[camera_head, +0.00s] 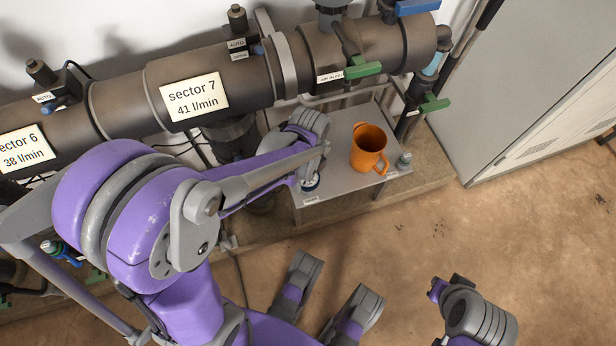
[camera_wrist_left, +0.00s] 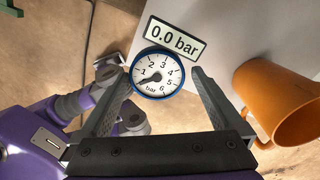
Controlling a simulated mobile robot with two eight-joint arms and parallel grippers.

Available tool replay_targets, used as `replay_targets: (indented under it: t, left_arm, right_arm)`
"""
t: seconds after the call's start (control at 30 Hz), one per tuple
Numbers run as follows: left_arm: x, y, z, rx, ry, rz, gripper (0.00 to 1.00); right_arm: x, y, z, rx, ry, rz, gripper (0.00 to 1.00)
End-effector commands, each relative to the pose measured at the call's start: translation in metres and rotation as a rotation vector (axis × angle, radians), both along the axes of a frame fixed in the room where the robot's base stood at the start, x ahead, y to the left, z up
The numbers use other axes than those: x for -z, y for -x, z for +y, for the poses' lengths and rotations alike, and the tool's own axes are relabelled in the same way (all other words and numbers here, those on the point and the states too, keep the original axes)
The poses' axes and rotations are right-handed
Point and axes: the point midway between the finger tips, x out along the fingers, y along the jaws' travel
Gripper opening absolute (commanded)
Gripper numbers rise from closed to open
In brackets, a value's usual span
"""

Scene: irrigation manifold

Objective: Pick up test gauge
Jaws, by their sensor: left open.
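The test gauge is a round white dial with a blue rim; in the left wrist view the gauge (camera_wrist_left: 157,75) reads near zero, beside a "0.0 bar" display. In the head view a small part of the gauge (camera_head: 310,184) shows at the near left corner of the grey table, below my left wrist. My left gripper (camera_wrist_left: 161,78) is open, with one finger on each side of the dial. I cannot tell whether either finger touches it. In the head view the wrist hides most of this gripper.
An orange mug (camera_head: 369,148) stands on the grey table (camera_head: 342,122), right of the gauge and near the gripper. A small grey fitting (camera_head: 404,160) is at the table's right edge. The brown manifold pipe (camera_head: 125,102) with green-handled valves runs behind. A grey cabinet (camera_head: 510,90) stands right.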

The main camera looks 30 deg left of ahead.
Motion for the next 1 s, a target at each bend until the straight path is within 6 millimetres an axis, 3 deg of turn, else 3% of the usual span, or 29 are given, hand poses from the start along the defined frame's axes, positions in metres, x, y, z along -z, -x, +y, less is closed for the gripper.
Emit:
replay_targets:
  t: [0.4, 0.7, 1.0]
  left_arm:
    - [0.051, 0.001, 0.007, -0.001, 0.000, -0.001, 1.00]
    - [0.054, 0.001, 0.007, -0.001, 0.000, -0.001, 1.00]
    - [0.053, 0.001, 0.007, -0.002, 0.000, -0.001, 0.46]
  right_arm:
    - [0.025, -0.004, 0.000, 0.000, 0.000, 0.006, 0.00]
    - [0.025, -0.004, 0.000, 0.000, 0.000, 0.006, 0.00]
    - [0.025, -0.004, 0.000, 0.000, 0.000, 0.006, 0.00]
